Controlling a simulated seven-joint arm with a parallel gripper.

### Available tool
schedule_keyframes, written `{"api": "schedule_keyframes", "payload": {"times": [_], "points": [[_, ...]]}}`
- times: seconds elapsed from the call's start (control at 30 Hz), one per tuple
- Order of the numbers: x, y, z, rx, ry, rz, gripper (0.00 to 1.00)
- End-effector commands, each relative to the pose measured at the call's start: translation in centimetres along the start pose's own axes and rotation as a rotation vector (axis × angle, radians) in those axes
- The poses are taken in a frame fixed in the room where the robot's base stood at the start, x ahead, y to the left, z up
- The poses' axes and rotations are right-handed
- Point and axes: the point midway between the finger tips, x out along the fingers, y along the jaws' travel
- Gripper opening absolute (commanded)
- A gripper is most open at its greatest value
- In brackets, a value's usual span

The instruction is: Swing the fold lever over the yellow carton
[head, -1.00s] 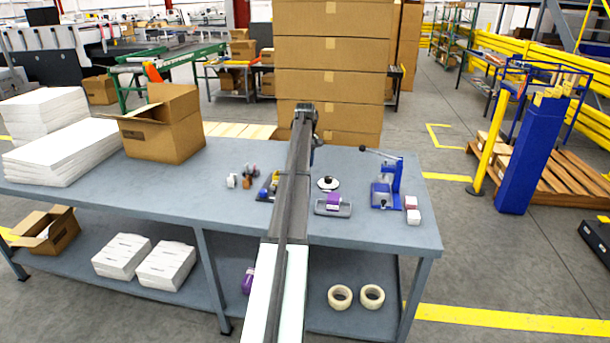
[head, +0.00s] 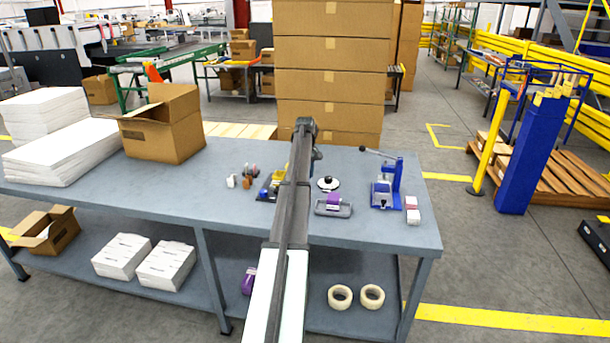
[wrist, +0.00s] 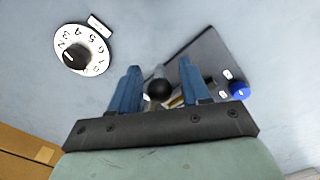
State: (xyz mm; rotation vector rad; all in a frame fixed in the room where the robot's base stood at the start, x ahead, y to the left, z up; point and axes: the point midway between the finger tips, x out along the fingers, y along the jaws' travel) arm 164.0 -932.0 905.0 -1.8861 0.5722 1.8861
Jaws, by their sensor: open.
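The fold station's dark base plate (wrist: 208,62) lies under my gripper in the wrist view, with a blue knob (wrist: 239,90) at its right. A black ball knob (wrist: 159,90), apparently the fold lever's end, shows between my gripper's (wrist: 160,75) two blue fingers. The fingers are open and apart; I cannot tell how near the ball is in height. A small yellowish patch (wrist: 177,102) behind the fingers may be the yellow carton, mostly hidden.
A numbered dial (head: 328,184) stands right of my arm, also in the wrist view (wrist: 83,50). A blue lever press (head: 386,185) and small boxes (head: 412,216) are farther right.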

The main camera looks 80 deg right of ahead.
Motion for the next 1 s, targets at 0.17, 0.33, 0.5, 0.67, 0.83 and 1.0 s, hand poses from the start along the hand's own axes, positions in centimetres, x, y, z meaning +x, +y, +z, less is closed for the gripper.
{"api": "schedule_keyframes", "payload": {"times": [0.17,0.33,0.5,0.67,0.83,1.0], "points": [[-0.02,0.00,0.00,0.000,0.000,0.000,0.44],[-0.03,0.00,0.00,0.000,0.000,0.000,0.28],[-0.03,0.00,0.00,0.000,0.000,0.000,0.11],[-0.04,0.00,0.00,0.000,0.000,0.000,0.00],[-0.04,0.00,0.00,0.000,0.000,0.000,0.00],[-0.04,-0.01,-0.01,0.000,0.000,0.000,0.00]]}}
